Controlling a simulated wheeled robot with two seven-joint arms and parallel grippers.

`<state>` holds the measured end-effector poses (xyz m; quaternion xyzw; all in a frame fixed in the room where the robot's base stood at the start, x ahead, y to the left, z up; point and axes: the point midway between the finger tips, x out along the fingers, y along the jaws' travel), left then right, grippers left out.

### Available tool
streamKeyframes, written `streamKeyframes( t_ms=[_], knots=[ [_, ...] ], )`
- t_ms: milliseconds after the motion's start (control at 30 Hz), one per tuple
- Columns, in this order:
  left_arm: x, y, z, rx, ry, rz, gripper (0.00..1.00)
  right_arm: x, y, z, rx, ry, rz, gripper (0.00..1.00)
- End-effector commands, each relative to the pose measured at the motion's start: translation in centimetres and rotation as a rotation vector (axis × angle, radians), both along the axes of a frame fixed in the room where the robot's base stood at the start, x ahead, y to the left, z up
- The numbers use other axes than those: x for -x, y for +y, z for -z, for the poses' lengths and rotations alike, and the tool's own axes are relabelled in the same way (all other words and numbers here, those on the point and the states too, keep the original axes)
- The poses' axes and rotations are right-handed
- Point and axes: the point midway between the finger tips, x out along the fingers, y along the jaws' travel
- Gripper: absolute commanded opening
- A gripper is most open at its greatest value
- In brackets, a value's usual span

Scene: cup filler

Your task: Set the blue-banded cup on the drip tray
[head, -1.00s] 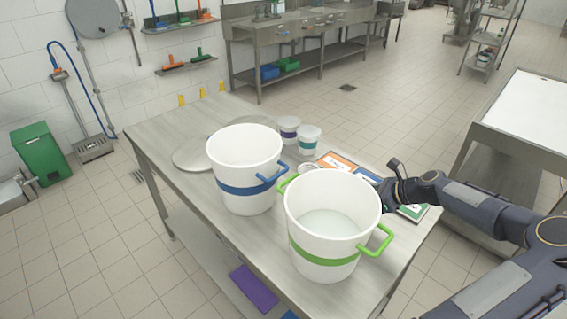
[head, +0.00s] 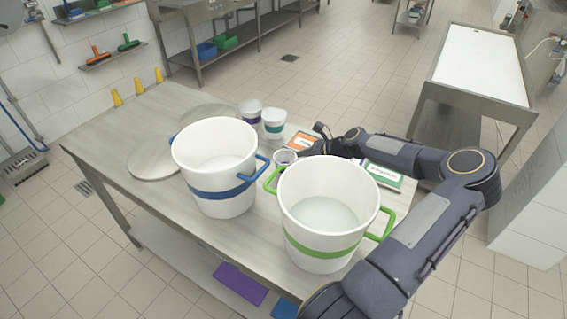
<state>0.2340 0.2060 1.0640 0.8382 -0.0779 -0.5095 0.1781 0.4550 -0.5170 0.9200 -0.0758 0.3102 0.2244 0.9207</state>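A large white bucket with a blue band and blue handles (head: 219,197) stands upright on the steel table (head: 130,135), left of centre. A white bucket with a green band (head: 322,245) stands to its right and holds pale contents. A small white cup (head: 285,158) stands behind the buckets, partly hidden; I cannot tell its band colour. My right gripper (head: 314,147) is low over the table just right of this small cup; its fingers are too small and dark to read. My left gripper is not in view. I cannot make out a drip tray.
Two small cups with purple (head: 251,112) and teal (head: 273,125) bands stand farther back. Round metal discs (head: 153,166) lie left of them. An orange card (head: 300,142) and a green-edged card (head: 383,177) lie near my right arm.

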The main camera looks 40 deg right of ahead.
Motion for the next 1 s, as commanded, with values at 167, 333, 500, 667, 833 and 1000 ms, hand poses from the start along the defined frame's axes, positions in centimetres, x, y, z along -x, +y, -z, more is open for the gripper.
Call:
streamKeyframes(
  t_ms=[167,333,500,667,833,1000],
  knots=[
    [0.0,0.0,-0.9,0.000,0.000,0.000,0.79,-2.1,0.6,1.7,-0.005,-0.002,-0.003,0.78],
    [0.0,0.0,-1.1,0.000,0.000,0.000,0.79,-3.2,1.1,2.8,-0.001,-0.001,-0.001,0.78],
    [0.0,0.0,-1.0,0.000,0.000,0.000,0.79,-3.3,1.2,2.9,-0.001,0.000,0.001,0.78],
    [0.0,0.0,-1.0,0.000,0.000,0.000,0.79,-3.3,1.1,2.9,0.000,0.000,0.000,0.66],
    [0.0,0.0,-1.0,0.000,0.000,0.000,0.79,-3.2,1.1,2.9,0.000,0.000,0.000,0.44],
    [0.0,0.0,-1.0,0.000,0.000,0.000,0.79,-3.3,1.1,2.9,0.000,0.000,0.000,0.25]
  ],
)
